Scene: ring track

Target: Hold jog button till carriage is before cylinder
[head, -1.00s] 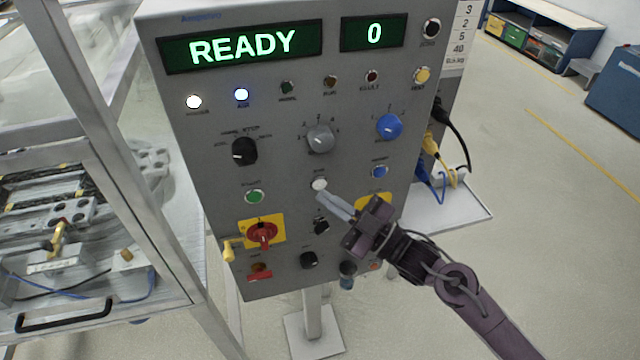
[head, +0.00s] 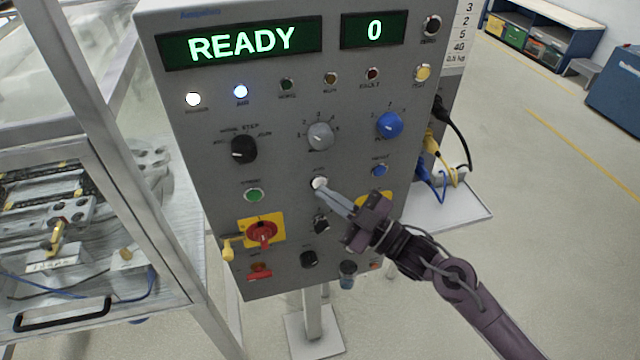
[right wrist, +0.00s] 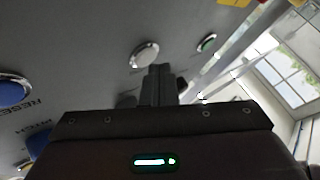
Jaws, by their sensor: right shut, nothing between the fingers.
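A white button (head: 318,183), apparently the jog button, sits mid-panel on the grey control panel (head: 285,240); its small label is hard to read. My right gripper (head: 323,190) is shut and empty, its fingertips at the button's lower edge; I cannot tell whether they press it. The right wrist view shows the white button (right wrist: 144,55) just beyond the fingers (right wrist: 160,80). At left, a machine bed holds a grey block with holes (head: 72,214) and a brass-coloured part (head: 58,236); which is carriage or cylinder is unclear. My left gripper is out of view.
The display (head: 242,44) reads READY, the counter (head: 374,31) 0. Cables hang at the panel's right side.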

